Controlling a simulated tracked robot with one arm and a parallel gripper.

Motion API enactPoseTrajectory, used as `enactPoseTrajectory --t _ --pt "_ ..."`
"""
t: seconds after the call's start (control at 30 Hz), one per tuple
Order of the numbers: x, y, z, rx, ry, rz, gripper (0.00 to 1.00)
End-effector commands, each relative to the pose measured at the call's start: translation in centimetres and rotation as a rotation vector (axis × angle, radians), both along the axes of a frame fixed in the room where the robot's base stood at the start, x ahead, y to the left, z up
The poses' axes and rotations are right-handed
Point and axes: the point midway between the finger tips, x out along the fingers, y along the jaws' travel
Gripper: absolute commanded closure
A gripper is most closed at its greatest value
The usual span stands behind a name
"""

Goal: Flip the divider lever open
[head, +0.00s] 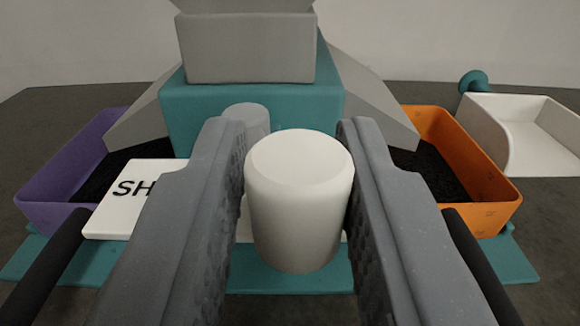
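A white rounded cylinder (299,205), which looks like the lever's knob, stands upright between the two fingers of my gripper (297,190). The fingers flank it closely, with the right one very near or touching its side. I cannot tell whether they press on it. Behind it is a white label plate (125,195) with the letters "SH" visible. The rest of its text is hidden behind my left finger. A grey cylinder (248,118) stands behind the knob, in front of the teal body, partly hidden by the left finger. The lever's arm is hidden.
The teal machine body (265,100) carries a grey hopper (250,48), with grey chutes sloping to both sides. A purple bin (55,215) is left and an orange bin (490,210) right, each with dark material. A white scoop (545,155) with a teal handle lies far right.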

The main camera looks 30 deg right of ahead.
Motion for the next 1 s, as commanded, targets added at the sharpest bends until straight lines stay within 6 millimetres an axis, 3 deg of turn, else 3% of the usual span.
enactPoseTrajectory --t 0.77,0.8,0.87,1.0 --pt "-0.20 -0.76 -0.37 0.005 0.005 0.091 1.00" --pt "-0.21 -0.74 -0.40 0.005 0.006 0.091 0.76" --pt "-0.21 -0.71 -0.44 0.006 0.007 0.092 0.60" --pt "-0.17 -0.64 -0.34 0.003 0.005 0.093 0.59"
